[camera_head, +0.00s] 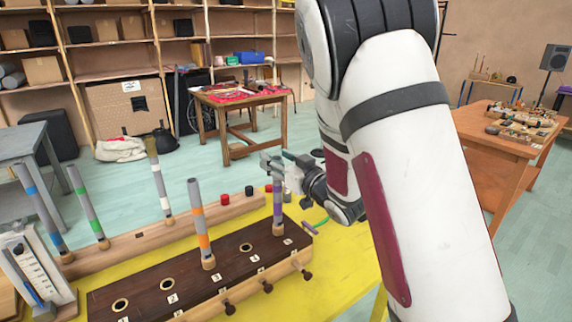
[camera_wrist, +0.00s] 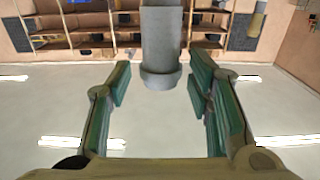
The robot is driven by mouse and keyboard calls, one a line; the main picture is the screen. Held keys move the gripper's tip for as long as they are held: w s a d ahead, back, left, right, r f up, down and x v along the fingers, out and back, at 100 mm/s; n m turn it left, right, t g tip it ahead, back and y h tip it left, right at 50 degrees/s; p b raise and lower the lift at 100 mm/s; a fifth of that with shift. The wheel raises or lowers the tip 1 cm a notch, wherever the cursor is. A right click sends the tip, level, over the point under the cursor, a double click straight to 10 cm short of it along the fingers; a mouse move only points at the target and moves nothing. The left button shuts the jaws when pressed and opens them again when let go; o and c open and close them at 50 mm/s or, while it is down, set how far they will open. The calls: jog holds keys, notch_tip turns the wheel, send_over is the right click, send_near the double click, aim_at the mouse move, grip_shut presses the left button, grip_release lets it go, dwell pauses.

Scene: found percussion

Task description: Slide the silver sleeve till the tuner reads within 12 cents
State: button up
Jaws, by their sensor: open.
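My gripper (camera_head: 272,165) is at the top of a grey pipe with a purple band (camera_head: 278,212), which stands upright in the dark wooden board (camera_head: 185,278). In the wrist view, a grey tube (camera_wrist: 161,35) with a wider collar (camera_wrist: 160,78) at its near end lies between the green finger pads of my gripper (camera_wrist: 157,82). A gap shows on both sides, so the fingers are open and apart from it. I cannot tell for sure that this collar is the silver sleeve. A white panel with a scale (camera_head: 36,270) leans at the lower left; its reading is too small to make out.
An orange-banded pipe (camera_head: 203,240) stands in the same board, left of my gripper. Several more banded pipes stand in a wooden rail (camera_head: 130,240) behind. Knobs (camera_head: 266,286) line the board's front. The yellow tabletop (camera_head: 335,265) is clear at the right.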

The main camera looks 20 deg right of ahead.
jog(key=shift+w+a, duration=0.1)
jog(key=shift+w, duration=0.15)
grip_shut()
jog(key=shift+r+p, duration=0.3)
jog(key=shift+r, duration=0.35)
dwell(0.5)
jog(key=shift+c, duration=0.2)
grip_release()
jog(key=shift+s, duration=0.1)
